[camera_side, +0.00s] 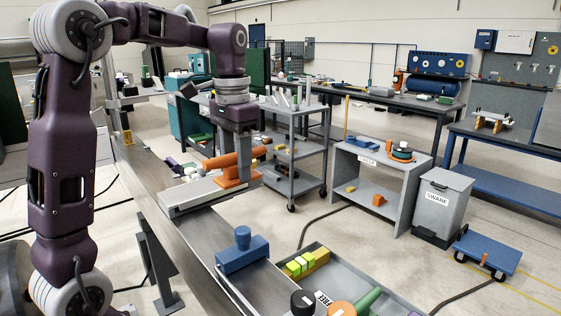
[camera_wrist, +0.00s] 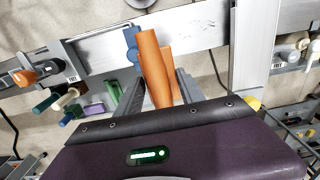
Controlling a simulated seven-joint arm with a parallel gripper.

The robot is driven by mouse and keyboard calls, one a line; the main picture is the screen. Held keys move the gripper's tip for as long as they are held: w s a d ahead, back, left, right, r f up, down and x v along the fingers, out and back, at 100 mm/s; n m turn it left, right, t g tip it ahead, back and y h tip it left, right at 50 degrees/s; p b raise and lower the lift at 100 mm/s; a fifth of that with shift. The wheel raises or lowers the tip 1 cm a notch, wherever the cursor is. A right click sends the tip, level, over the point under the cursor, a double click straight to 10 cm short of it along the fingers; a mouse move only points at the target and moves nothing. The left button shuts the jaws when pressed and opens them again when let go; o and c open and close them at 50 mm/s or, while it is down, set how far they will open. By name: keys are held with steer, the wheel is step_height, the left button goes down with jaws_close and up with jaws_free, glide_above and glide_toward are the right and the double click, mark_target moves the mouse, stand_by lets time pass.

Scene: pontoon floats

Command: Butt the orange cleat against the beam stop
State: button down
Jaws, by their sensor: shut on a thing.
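The orange cleat (camera_side: 236,178) has a flat base with a thick rounded bar on top. In the side view it is in my gripper (camera_side: 238,150), at the right side of the grey beam (camera_side: 160,177). In the wrist view the cleat (camera_wrist: 152,62) stands between my gripper's fingers (camera_wrist: 160,92), which are shut on it. A pale grey bar (camera_side: 188,196), which looks like the beam stop, lies across the beam left of the cleat; the wrist view shows a similar upright bar (camera_wrist: 254,50), apart from the cleat. Contact underneath is hidden.
A blue block with a knob (camera_side: 242,255) sits on the beam nearer the side camera. A grey tray (camera_side: 385,303) with green and yellow blocks (camera_side: 306,262) is beside it. A grey trolley (camera_side: 295,150) and shelf unit (camera_side: 375,180) stand behind, with a floor cable (camera_side: 315,225).

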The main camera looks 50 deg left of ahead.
steer(key=s+a+f, duration=0.1)
steer(key=s+f, duration=0.3)
steer(key=f, duration=0.2)
steer(key=shift+s+a, duration=0.15)
steer(key=shift+s, duration=0.1)
steer(key=shift+f, duration=4.75)
steer(key=shift+d, duration=0.55)
steer(key=shift+f, duration=0.15)
